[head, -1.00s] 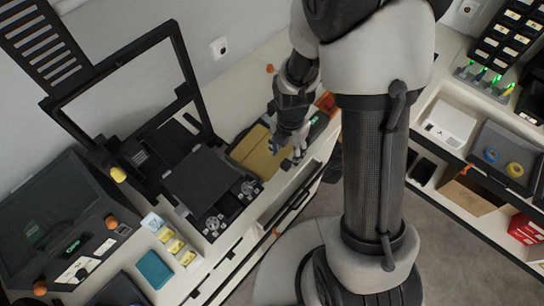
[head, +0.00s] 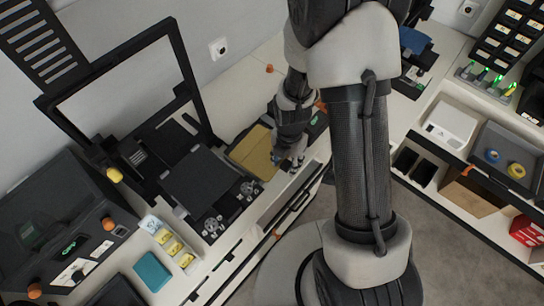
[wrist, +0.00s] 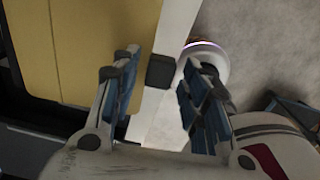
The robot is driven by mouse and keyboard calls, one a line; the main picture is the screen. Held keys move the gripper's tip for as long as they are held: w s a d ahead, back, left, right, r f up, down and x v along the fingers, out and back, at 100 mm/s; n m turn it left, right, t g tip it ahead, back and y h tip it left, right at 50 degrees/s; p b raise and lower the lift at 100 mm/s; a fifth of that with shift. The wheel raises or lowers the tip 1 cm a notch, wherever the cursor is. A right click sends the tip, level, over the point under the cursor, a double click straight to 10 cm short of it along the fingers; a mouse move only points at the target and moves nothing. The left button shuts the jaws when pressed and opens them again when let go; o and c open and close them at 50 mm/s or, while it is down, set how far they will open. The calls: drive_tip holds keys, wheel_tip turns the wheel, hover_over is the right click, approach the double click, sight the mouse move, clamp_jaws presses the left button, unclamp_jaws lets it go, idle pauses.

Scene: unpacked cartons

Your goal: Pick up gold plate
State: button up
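The gold plate (head: 252,150) lies flat on the white counter, just right of the black printer-like machine in the head view. In the wrist view, the plate (wrist: 85,50) fills the upper left, and its right edge runs beside a white strip. My gripper (head: 287,163) is at the plate's right-hand side, near the counter's front edge. In the wrist view, my gripper (wrist: 158,70) is open, with its left finger overlapping the plate's edge and its right finger beyond the white strip. A small dark block (wrist: 161,71) shows between the fingers. I cannot tell whether either finger touches the plate.
The black framed machine (head: 195,180) stands close on the plate's left. A teal box (head: 152,271) and yellow-labelled packs (head: 172,243) lie at front left. Shelves with a grey tray (head: 508,150) stand right.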

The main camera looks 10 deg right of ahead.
clamp_jaws()
idle(0.5)
wheel_tip(320, 180, up, 20)
drive_tip(key=p, duration=0.3)
drive_tip(key=shift+p, duration=0.4)
